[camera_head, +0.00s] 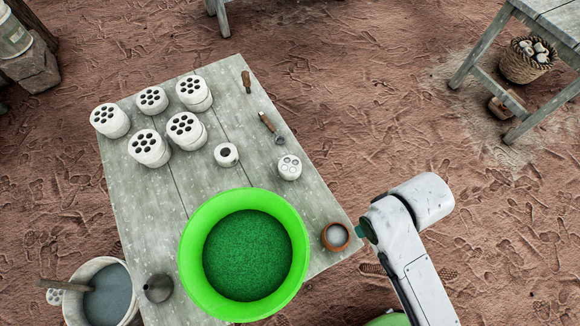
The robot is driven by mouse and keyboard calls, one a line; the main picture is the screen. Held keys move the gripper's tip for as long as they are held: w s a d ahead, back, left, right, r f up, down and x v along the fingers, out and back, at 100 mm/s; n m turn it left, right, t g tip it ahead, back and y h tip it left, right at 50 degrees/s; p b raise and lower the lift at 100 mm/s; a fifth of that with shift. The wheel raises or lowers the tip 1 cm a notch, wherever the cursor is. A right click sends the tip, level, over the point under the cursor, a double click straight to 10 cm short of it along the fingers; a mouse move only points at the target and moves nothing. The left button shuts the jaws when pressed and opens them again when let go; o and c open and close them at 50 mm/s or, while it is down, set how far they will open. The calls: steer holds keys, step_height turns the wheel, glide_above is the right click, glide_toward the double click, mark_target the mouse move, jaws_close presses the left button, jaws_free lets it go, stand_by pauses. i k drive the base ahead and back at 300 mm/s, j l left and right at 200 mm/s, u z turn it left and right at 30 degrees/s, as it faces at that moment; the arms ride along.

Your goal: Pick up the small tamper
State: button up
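Two wooden-handled tools lie near the right edge of the grey plank table (165,195), and I cannot tell for sure which is the small tamper. One tool (268,123) has a brown handle and a round grey metal end pointing down and right. The other tool (246,82) is a short brown wooden piece near the far right corner. Both lie apart from other things. My white arm shows at the lower right, beyond the table's right edge and away from both tools. My gripper's fingers do not show.
A large green bowl (189,250) of green grains stands at the table's near end. Several white perforated cylinders (150,150) stand at the left. A white ring (227,155), a small holed cylinder (289,168), a brown bowl (336,236) and a dark funnel (158,288) are also there. A bucket (77,306) stands left.

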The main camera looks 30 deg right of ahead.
mark_target(245, 75)
steer(key=u, duration=0.65)
steer(key=i+l+u, duration=0.15)
steer(key=l+u, duration=0.7)
steer(key=i+l+u, duration=0.1)
steer(key=l, duration=1.25)
steer(key=i+u, duration=0.05)
